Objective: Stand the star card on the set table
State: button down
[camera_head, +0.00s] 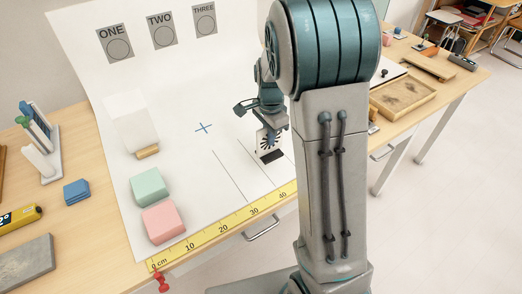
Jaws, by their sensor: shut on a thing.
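The star card (266,141) is a small white card with a dark star-like burst. It is upright under my gripper (267,122), which is shut on its upper part. A dark block or foot (272,156) shows at the card's lower edge. I cannot tell whether it touches the surface. The set table (185,195) has a white sheet that curves up at the back. A blue cross (204,128) is drawn on the sheet, left of the card. Thin dark lines (230,177) run on the sheet near the card. My arm hides the area right of it.
A green block (150,187), a pink block (162,222) and a white block (131,125) stand on the left. A yellow ruler strip (222,228) runs along the front edge. Signs ONE, TWO and THREE (204,20) hang at the back. A wooden tray (402,100) lies right of my arm.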

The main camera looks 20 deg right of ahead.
aim_at(261, 151)
jog(key=a+f, duration=0.1)
jog(key=a, duration=0.1)
jog(key=shift+s+a+f, duration=0.15)
jog(key=shift+a+f, duration=0.15)
jog(key=shift+f, duration=2)
jog(key=shift+f, duration=0.2)
jog(key=c, duration=1.6)
grip_release()
jog(key=shift+o, duration=0.2)
jog(key=shift+r, duration=0.1)
